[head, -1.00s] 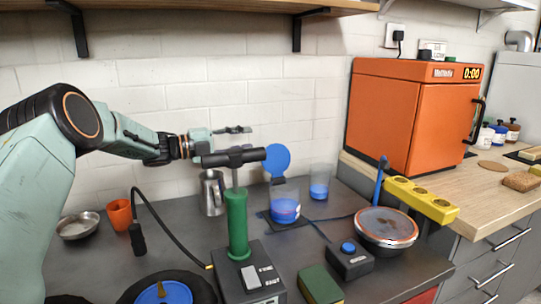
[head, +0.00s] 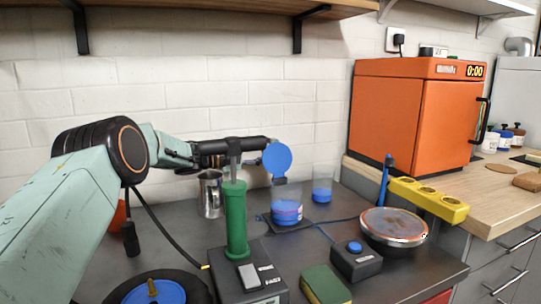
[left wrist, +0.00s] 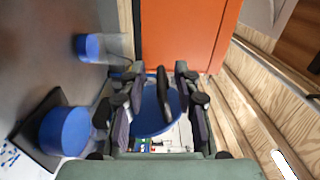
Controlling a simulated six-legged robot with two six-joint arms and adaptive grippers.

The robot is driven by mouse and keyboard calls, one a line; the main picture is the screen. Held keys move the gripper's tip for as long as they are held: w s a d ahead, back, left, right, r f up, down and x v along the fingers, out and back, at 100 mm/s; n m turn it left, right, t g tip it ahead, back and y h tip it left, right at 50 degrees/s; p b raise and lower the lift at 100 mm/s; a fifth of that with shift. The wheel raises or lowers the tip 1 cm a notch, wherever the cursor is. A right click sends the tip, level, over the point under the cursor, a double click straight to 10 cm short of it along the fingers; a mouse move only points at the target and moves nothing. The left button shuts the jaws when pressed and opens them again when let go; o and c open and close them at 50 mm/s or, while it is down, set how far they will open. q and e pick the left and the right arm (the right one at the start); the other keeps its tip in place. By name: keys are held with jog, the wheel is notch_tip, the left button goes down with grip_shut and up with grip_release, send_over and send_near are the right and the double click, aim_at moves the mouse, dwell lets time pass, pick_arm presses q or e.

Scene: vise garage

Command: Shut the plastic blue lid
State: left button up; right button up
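The blue lid (head: 277,160) stands raised, with its round face upright, at the back of a clear container (head: 287,208) with blue in it. In the left wrist view the lid (left wrist: 152,112) shows behind and between my fingers, and the container (left wrist: 65,132) is at the lower left. My left gripper (left wrist: 160,76) is open, with its fingers apart. In the head view it is mostly hidden behind the black handle of the green pump, close to the lid's left side. I cannot tell whether it touches the lid. My right gripper is not in view.
The green pump (head: 236,215) stands in front, left of the container. A second clear cup with blue in it (head: 322,190) stands behind to the right, and a metal cup (head: 210,195) to the left. An orange oven (head: 412,115) is on the wooden counter.

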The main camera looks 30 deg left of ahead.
pick_arm(q)
jog(key=shift+w+d, duration=0.35)
jog(key=shift+d, duration=0.05)
jog(key=shift+c, duration=0.4)
grip_shut()
jog(key=shift+s, duration=0.1)
